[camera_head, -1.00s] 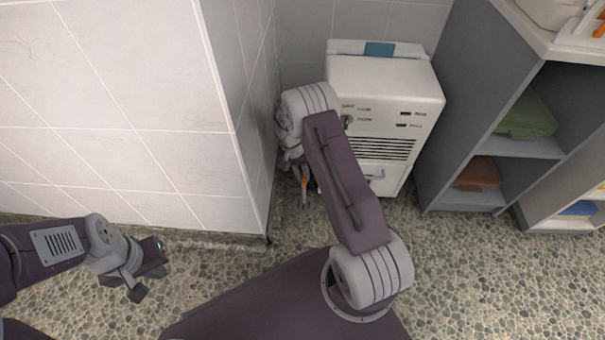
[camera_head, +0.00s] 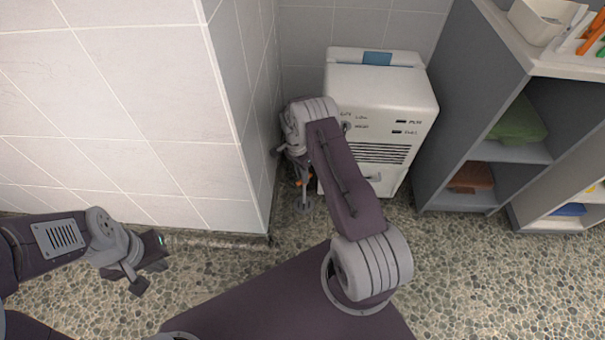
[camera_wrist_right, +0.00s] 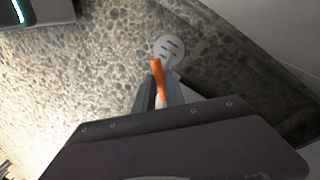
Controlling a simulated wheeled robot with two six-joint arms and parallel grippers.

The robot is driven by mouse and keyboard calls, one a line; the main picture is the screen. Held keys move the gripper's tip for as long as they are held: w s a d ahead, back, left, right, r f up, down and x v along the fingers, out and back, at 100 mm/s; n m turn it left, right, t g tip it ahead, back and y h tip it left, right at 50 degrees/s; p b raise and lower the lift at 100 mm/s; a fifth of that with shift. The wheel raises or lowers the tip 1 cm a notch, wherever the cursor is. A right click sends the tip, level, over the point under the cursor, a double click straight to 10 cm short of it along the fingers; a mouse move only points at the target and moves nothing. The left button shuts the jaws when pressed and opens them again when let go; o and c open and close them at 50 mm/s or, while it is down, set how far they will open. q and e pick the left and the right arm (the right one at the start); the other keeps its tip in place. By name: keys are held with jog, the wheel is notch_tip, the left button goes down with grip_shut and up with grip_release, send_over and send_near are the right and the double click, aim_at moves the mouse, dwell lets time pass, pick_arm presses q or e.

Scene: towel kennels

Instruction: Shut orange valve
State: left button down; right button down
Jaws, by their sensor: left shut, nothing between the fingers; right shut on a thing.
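The orange valve handle (camera_wrist_right: 157,76) shows in the right wrist view as a narrow orange lever between the fingers of my right gripper (camera_wrist_right: 160,92). The gripper is shut on it. A pale grey pipe with a round slotted floor fitting (camera_wrist_right: 169,46) lies just beyond the lever. In the head view only a small orange bit of the valve (camera_head: 299,183) shows, low beside the white machine, and my right arm hides most of the right gripper. My left gripper (camera_head: 147,269) is shut and empty, above the pebbled floor at the lower left.
A white machine (camera_head: 384,95) stands right of my right arm. A tiled wall corner (camera_head: 238,120) is close on its left. Grey shelves (camera_head: 440,140) with folded towels stand at the right. Pebbled floor (camera_head: 480,270) is clear at lower right.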

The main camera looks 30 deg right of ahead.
jog(key=m, duration=0.2)
jog(key=m+p, duration=0.1)
jog(key=m, duration=0.1)
jog(key=shift+w+d+r+y, duration=0.1)
jog(key=shift+w+d+y, duration=0.05)
jog(key=shift+y, duration=0.25)
jog(key=shift+d+m+y+p, duration=0.1)
jog(key=shift+m+y+p, duration=0.3)
jog(key=shift+m, duration=2)
jog(key=c, duration=1.4)
grip_release()
jog(key=p+v, duration=0.5)
jog(key=v, duration=0.4)
